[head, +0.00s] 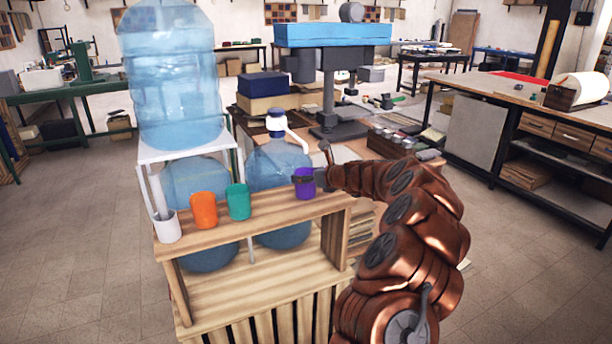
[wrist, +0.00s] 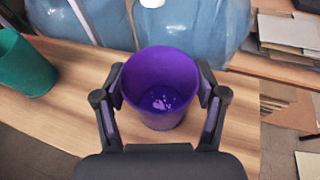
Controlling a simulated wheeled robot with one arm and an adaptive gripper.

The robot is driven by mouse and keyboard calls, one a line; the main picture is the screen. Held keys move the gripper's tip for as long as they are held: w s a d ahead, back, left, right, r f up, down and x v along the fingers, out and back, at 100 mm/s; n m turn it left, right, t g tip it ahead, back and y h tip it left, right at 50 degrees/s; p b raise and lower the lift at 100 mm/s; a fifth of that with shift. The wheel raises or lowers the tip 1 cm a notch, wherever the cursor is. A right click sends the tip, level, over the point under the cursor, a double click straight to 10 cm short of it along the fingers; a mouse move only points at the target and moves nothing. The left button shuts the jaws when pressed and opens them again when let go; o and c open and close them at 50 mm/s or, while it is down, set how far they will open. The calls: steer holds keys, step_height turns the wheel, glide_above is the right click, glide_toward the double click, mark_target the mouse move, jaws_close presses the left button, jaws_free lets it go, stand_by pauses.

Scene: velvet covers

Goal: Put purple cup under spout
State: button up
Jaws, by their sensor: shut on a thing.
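The purple cup (head: 305,184) is upright at the right part of the wooden shelf top in the head view. My gripper (head: 318,178) reaches it from the right. In the wrist view my gripper (wrist: 160,88) has one finger on each side of the purple cup (wrist: 160,110), shut on it. The inside of the cup shows a few pale specks. I cannot tell whether its base touches the wood. A water jug with a white pump spout (head: 294,136) stands just behind the shelf, to the left of the cup.
A teal cup (head: 238,202), an orange cup (head: 204,210) and a white cup (head: 167,226) stand in a row to the left on the shelf top (head: 275,212). A large water bottle (head: 172,90) sits on a white stand behind them. Wood is bare between the teal and purple cups.

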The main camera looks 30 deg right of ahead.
steer(key=o, duration=1.2)
steer(key=v, duration=1.2)
